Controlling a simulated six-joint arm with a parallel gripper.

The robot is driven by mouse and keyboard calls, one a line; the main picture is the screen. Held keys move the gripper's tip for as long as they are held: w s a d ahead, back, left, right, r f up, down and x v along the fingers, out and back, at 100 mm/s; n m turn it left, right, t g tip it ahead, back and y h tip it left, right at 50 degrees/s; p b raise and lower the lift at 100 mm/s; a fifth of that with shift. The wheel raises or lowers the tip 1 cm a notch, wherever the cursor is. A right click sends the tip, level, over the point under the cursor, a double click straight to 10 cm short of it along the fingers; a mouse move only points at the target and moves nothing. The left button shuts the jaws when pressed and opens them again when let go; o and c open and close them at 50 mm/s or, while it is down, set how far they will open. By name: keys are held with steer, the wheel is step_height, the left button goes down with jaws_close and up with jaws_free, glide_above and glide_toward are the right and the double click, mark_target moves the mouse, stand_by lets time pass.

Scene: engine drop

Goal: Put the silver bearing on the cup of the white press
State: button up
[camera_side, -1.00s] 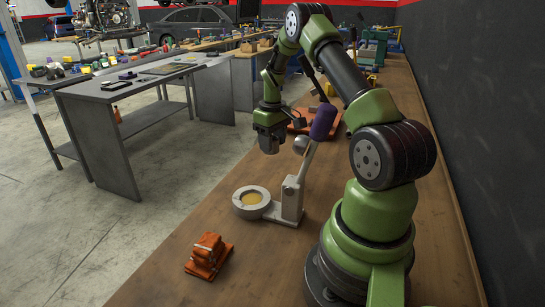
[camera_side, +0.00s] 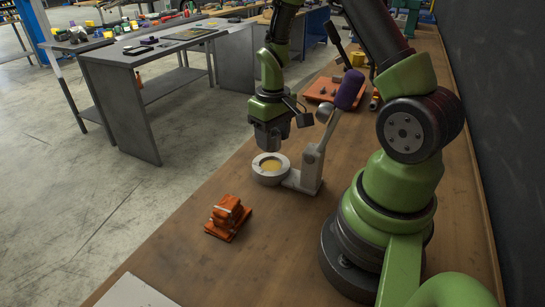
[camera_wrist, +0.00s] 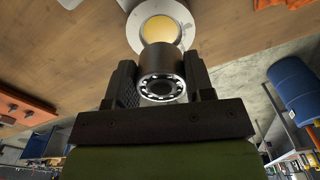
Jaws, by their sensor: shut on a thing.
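The silver bearing (camera_wrist: 161,75) is a ring with balls showing, held between the two fingers of my gripper (camera_wrist: 161,82) in the wrist view. In the side view my gripper (camera_side: 270,140) hangs just above and behind the white press, and the bearing is not clear there. The white press (camera_side: 312,167) stands on the wooden bench with its lever raised, a purple handle (camera_side: 350,88) at the end. Its round cup (camera_side: 271,169) has a yellowish inside. In the wrist view the cup (camera_wrist: 161,33) lies just beyond the bearing, partly covered by it.
A folded orange cloth-like item (camera_side: 229,217) lies on the bench in front of the press. An orange tray (camera_side: 322,90) with small parts lies behind it. The raised lever stands close to the right of my gripper. A grey table (camera_side: 140,90) stands across the floor.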

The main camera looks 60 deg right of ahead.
mark_target(273, 167)
steer(key=shift+f, duration=2.7)
steer(key=o, duration=1.1)
steer(key=shift+f, duration=0.1)
steer(key=shift+o, duration=0.2)
